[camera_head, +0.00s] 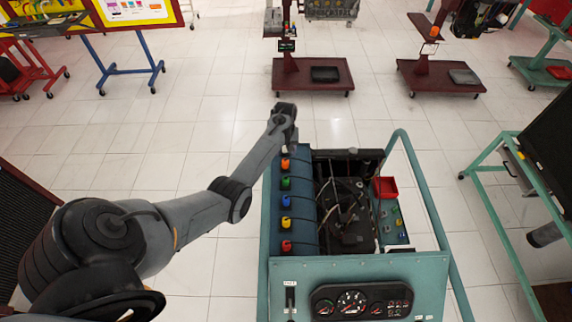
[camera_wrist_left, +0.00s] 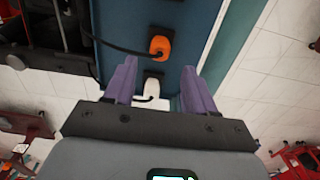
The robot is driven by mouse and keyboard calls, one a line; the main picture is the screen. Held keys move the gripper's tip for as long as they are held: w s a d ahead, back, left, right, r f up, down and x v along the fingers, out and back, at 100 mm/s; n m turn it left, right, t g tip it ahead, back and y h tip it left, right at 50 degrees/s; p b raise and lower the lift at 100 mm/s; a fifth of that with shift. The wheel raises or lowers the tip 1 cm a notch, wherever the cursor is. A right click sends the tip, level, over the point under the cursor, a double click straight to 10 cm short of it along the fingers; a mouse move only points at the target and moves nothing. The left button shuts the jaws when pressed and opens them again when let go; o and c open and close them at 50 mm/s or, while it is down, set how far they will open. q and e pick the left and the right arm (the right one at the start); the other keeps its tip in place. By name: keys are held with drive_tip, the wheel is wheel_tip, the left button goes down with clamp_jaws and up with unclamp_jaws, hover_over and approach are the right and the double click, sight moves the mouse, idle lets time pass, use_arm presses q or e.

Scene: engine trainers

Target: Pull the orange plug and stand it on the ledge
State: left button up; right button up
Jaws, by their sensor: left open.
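The orange plug (camera_head: 285,163) sits at the far end of a row of coloured plugs on the blue engine cover (camera_head: 301,213). In the left wrist view the orange plug (camera_wrist_left: 159,47) is seated with a black cable running off it. My left gripper (camera_head: 285,115) is over the far end of the cover, beyond the orange plug; its fingers are hidden in the head view. In the left wrist view its purple fingers (camera_wrist_left: 159,65) are apart and empty, with the orange plug just beyond the tips. A white plug (camera_wrist_left: 151,88) shows between them. I cannot single out the ledge. My right gripper is not in view.
Green (camera_head: 285,183), blue (camera_head: 285,201), yellow (camera_head: 285,223) and red (camera_head: 286,246) plugs line the cover. A red tray (camera_head: 386,187) sits right of the engine. A teal rail (camera_head: 424,190) and gauge panel (camera_head: 361,301) bound the trainer.

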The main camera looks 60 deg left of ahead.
sight(285, 160)
use_arm(q)
wheel_tip(285, 160, down, 7)
drive_tip(key=b, duration=0.5)
drive_tip(key=shift+r, duration=0.15)
drive_tip(key=shift+f+b, duration=0.5)
drive_tip(key=shift+f, duration=0.2)
drive_tip(key=shift+p, duration=0.55)
idle(0.4)
clamp_jaws()
idle(0.4)
drive_tip(key=shift+r, duration=0.15)
drive_tip(key=shift+r+p, duration=2.9)
drive_tip(key=shift+p, duration=0.45)
